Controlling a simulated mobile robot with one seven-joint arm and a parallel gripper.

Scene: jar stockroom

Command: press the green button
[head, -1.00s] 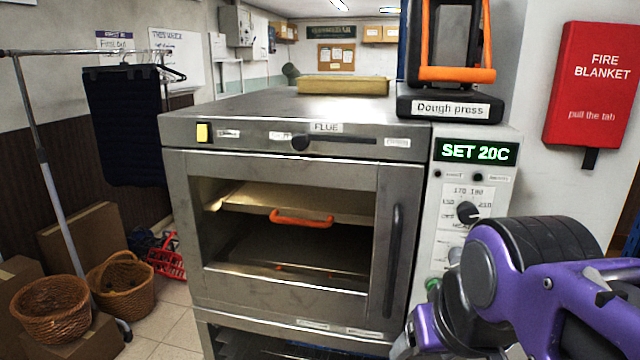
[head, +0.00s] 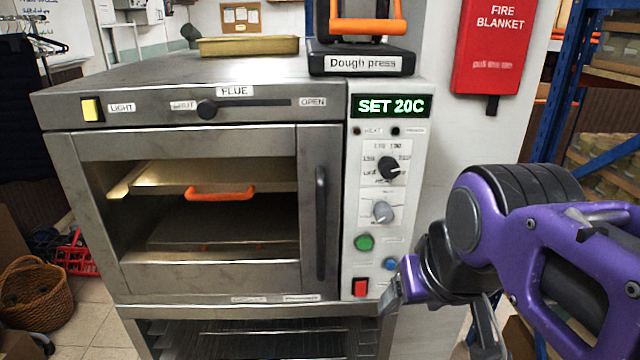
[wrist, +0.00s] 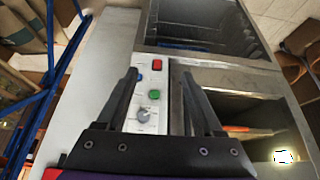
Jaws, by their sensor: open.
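The round green button (head: 364,242) sits on the white control panel (head: 352,215) at the right of the oven, below two knobs. It also shows in the wrist view (wrist: 154,94), between my fingers in the picture. My gripper (wrist: 158,72) is open and empty. Its two black fingers reach toward the panel; I cannot tell the exact gap, but no contact with the button shows. In the head view my purple arm is right of the panel. A blue button (head: 390,264) is below right of the green one, and a red switch (head: 360,287) is below it.
The steel oven (head: 90,200) with its vertical door handle (head: 320,222) fills the left. A dough press (head: 362,62) stands on top. A red fire blanket case (head: 493,45) hangs on the wall. A blue rack (head: 560,95) is at the right.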

